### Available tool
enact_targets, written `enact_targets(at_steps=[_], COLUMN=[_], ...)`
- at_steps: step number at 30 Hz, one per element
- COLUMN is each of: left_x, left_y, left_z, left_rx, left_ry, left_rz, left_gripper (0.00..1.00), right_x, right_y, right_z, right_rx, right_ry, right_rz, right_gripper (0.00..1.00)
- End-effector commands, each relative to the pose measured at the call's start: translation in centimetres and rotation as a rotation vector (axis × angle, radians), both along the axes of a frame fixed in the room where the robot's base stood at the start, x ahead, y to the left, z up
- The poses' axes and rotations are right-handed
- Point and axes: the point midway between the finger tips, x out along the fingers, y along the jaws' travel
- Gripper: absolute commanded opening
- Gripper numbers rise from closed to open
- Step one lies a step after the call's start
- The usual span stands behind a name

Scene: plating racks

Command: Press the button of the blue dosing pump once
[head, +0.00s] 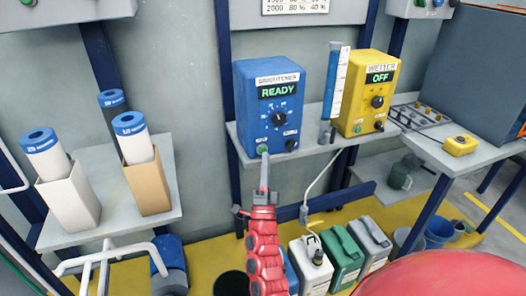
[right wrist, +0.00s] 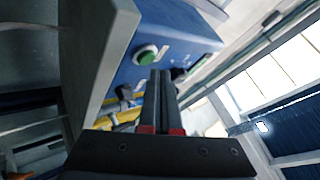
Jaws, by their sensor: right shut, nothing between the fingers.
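The blue dosing pump (head: 271,108) stands on a grey shelf, and its display reads READY. A green button (head: 262,149) sits low on the left of its front; in the right wrist view the green button (right wrist: 147,54) shows in a light ring. My right gripper (head: 264,160) is shut and empty, its fingertips just below and in front of the button. In the right wrist view the shut fingers (right wrist: 160,76) point at the blue housing close to the button. I cannot tell if they touch it. My left gripper is not in view.
A yellow unit (head: 368,93) reading OFF and a blue-white cylinder (head: 336,80) stand right of the pump on the shelf (head: 312,144). Several canisters (head: 342,252) stand below. Tubes in holders (head: 68,197) are on the left shelf (head: 118,220).

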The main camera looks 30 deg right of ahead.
Motion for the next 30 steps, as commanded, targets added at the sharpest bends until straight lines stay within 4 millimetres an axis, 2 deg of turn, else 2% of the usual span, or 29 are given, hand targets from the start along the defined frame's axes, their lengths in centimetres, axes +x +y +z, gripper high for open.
enact_targets(at_steps=[30], left_x=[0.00], left_y=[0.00], left_z=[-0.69], left_rx=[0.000], left_ry=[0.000], left_rz=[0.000], left_gripper=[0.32], right_x=[0.82], right_y=[-0.21], right_z=[0.06], right_rx=[0.000], right_ry=[0.000], right_rz=[0.000], right_gripper=[0.00])
